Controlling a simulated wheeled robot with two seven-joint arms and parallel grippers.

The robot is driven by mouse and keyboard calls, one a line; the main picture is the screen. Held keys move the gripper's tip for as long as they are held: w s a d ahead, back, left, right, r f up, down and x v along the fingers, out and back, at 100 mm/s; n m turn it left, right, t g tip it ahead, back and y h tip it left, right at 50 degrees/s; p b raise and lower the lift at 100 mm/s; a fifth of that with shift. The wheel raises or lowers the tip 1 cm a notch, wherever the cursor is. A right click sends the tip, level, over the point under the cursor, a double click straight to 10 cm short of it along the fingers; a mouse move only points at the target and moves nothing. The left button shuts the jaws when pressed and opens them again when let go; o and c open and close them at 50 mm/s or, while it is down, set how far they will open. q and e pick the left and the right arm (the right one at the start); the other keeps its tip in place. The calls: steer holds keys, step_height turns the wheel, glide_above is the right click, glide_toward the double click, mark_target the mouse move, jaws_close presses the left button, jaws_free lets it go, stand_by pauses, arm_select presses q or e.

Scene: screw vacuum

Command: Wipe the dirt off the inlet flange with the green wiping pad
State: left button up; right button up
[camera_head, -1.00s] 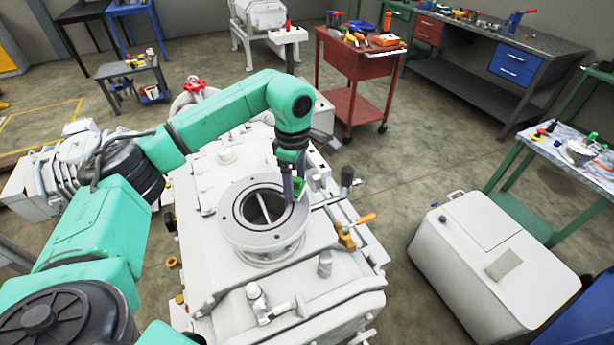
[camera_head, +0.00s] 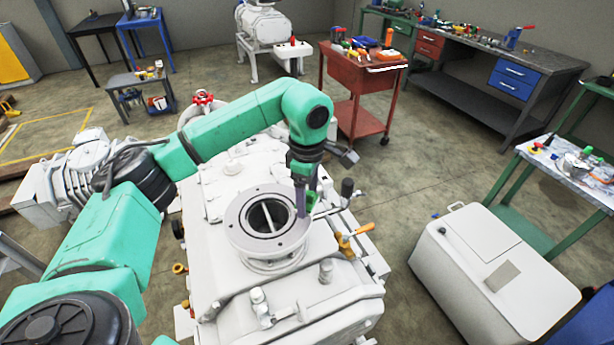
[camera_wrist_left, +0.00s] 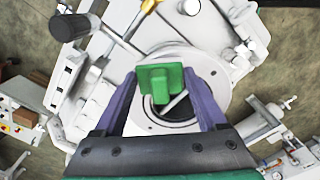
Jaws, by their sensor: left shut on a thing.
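The inlet flange (camera_head: 238,229) is a pale grey ring with bolt holes around a dark bore crossed by a bar, on top of the white pump. My left gripper (camera_head: 305,208) reaches down at the flange's right edge, shut on the green wiping pad (camera_head: 311,199). In the left wrist view the pad (camera_wrist_left: 153,78) sits between the two purple fingers and covers part of the flange (camera_wrist_left: 214,82) and bore. I cannot tell whether the pad touches the ring. Dirt is not clearly visible. My right gripper is not in view.
An orange-handled valve (camera_head: 355,233) and a black knob (camera_head: 347,188) stand close right of the flange. A white box (camera_head: 490,265) is on the floor at right. A red tool cart (camera_head: 355,85) stands behind, with open floor between.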

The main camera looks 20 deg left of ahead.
arm_select(q)
step_height(320, 180, up, 4)
steer(key=shift+s+d+f+p, duration=0.15)
steer(key=shift+f+p, duration=0.1)
steer(key=shift+p, duration=0.7)
steer(key=shift+r, duration=0.25)
steer(key=shift+f, duration=0.1)
